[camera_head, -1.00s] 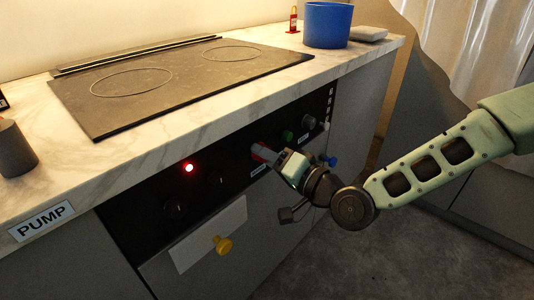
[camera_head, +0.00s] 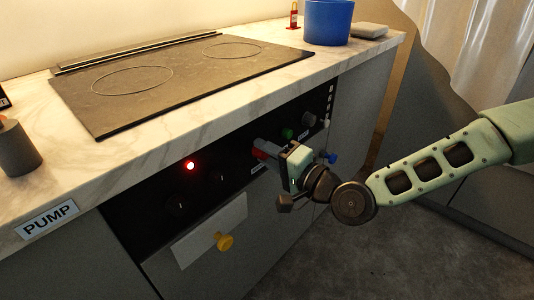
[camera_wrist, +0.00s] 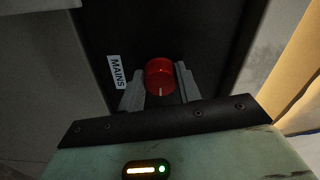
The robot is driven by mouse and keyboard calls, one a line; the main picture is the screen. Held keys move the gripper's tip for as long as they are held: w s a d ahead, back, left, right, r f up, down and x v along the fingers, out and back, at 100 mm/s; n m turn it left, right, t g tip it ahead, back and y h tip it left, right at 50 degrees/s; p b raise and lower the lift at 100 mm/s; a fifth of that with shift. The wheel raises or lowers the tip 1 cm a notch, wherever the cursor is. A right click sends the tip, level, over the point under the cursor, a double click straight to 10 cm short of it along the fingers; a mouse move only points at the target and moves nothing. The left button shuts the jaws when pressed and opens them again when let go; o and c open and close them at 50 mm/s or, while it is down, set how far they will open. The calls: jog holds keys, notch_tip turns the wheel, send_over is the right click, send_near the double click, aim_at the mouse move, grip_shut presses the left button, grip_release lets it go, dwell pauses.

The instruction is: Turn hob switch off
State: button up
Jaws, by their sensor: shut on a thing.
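The hob (camera_head: 180,80) is a dark glass cooktop with two ring marks, set in the marble counter. Below it is a black control panel (camera_head: 150,205) with several knobs and a lit red lamp (camera_head: 190,166). My gripper (camera_head: 261,149) is at the panel, its fingers around a red knob (camera_head: 259,154). In the wrist view the red knob (camera_wrist: 160,76) sits between the two grey fingers (camera_wrist: 160,90), with its white mark pointing down toward the gripper. A label reading MAINS (camera_wrist: 116,72) is beside it. My fingers and wrist partly hide the knob in the head view.
A green knob (camera_head: 288,133), a grey knob (camera_head: 309,119) and a blue knob (camera_head: 330,158) are to the right. A blue pot (camera_head: 327,24) and a grey cylinder (camera_head: 17,150) stand on the counter.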

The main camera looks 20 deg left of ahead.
jog(key=o, duration=1)
jog(key=shift+c, duration=0.2)
jog(key=p+v, duration=0.1)
jog(key=v, duration=1.6)
jog(key=shift+d, duration=0.25)
jog(key=shift+s+f, duration=0.1)
jog(key=shift+s, duration=0.05)
